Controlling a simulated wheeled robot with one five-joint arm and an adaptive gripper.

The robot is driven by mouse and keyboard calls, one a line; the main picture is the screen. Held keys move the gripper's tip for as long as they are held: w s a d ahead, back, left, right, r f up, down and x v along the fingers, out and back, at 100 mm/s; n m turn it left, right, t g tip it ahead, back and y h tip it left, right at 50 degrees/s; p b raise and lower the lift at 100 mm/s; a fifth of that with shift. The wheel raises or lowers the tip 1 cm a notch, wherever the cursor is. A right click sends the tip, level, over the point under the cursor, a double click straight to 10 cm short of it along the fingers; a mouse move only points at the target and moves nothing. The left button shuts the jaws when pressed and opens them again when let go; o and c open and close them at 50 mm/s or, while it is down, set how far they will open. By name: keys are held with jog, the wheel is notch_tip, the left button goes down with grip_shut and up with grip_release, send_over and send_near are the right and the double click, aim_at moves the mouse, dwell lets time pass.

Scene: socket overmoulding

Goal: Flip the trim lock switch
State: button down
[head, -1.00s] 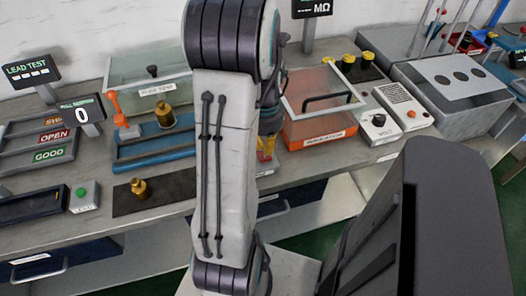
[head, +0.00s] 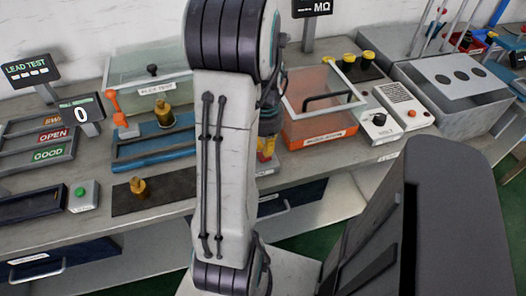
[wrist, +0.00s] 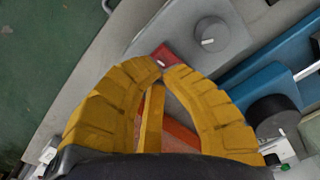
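In the wrist view, a small red plate with a short pale lever (wrist: 162,60) sits on a grey surface just beyond my fingertips. I take this to be the trim lock switch. My gripper (wrist: 165,69) has yellow fingers whose tips come together at the plate's near edge, with only a sliver between them. Nothing is seen held in the tips; I cannot tell whether they touch the lever. In the head view, my gripper (head: 267,152) points down at the bench, partly hidden behind my arm. The switch cannot be made out there.
A grey round knob (wrist: 211,35) on a grey box is close beyond the switch. A blue fixture (wrist: 262,85) with a dark cylinder (wrist: 274,115) lies to the right. In the head view, an orange clear-lidded box (head: 320,130) stands right of my gripper.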

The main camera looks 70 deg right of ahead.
jog(key=shift+f+b, duration=1.2)
jog(key=shift+f, duration=0.3)
dwell(0.8)
jog(key=shift+r, duration=0.15)
jog(key=shift+r+p, duration=2.85)
jog(key=shift+r, duration=0.6)
jog(key=a+y, duration=0.2)
jog(key=a, duration=0.6)
jog(key=w+a+r+n+t, duration=0.1)
jog(key=w+a+r+n, duration=0.3)
jog(key=a, duration=0.4)
jog(key=w+a+r+n+t+h, duration=0.1)
jog(key=w+a+r+n, duration=0.2)
jog(key=a+n, duration=0.4)
jog(key=w+a+r+n+t+h, duration=0.1)
jog(key=w+a+r+n, duration=0.3)
jog(key=a, duration=0.5)
jog(key=shift+w+a+r+n, duration=0.15)
jog(key=shift+w+r+n, duration=0.15)
jog(key=shift+w+n, duration=0.65)
